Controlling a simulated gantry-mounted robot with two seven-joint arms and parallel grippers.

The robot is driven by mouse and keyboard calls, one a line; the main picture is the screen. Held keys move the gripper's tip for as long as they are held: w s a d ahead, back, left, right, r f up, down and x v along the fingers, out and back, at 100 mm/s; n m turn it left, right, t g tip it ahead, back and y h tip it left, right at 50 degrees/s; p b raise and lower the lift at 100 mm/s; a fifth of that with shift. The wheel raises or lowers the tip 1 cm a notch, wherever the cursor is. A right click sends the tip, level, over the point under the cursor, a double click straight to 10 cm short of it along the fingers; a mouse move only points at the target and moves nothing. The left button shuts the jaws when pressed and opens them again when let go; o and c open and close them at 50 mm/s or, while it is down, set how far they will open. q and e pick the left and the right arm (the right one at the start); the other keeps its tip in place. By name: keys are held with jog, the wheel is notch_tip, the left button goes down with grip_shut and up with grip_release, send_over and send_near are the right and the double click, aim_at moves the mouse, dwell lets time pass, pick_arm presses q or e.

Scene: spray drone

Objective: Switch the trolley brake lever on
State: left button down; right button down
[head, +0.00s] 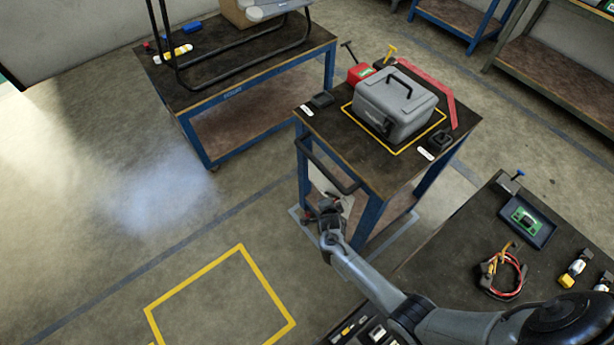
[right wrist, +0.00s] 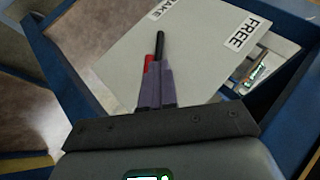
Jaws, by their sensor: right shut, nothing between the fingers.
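The trolley (head: 330,170) has a dark top, blue legs and a black push handle (head: 325,165). On its near end is a pale plate (right wrist: 205,60), with a "FREE" label (right wrist: 243,30) and a cut-off label ending in "AKE" (right wrist: 165,8). The brake lever (right wrist: 160,42), a black rod with a red part, points up the picture, nearer the "AKE" label. My right gripper (head: 325,212) is below the push handle. Its fingers (right wrist: 155,85) are shut and empty, right by the lever; whether they touch it I cannot tell. My left gripper is out of view.
A grey case (head: 395,105) stands on the trolley inside a yellow outline. A workbench (head: 470,255) with a tray and cables is at the lower right. Another blue-framed table (head: 240,85) stands at the back left. The floor to the left is open, with a yellow square (head: 220,300).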

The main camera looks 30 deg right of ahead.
jog(key=shift+s+f, duration=0.1)
jog(key=shift+s, duration=0.05)
jog(key=s+a+r+p, duration=0.4)
jog(key=a+r, duration=0.1)
jog(key=r, duration=0.5)
jog(key=shift+a, duration=0.15)
dwell(0.4)
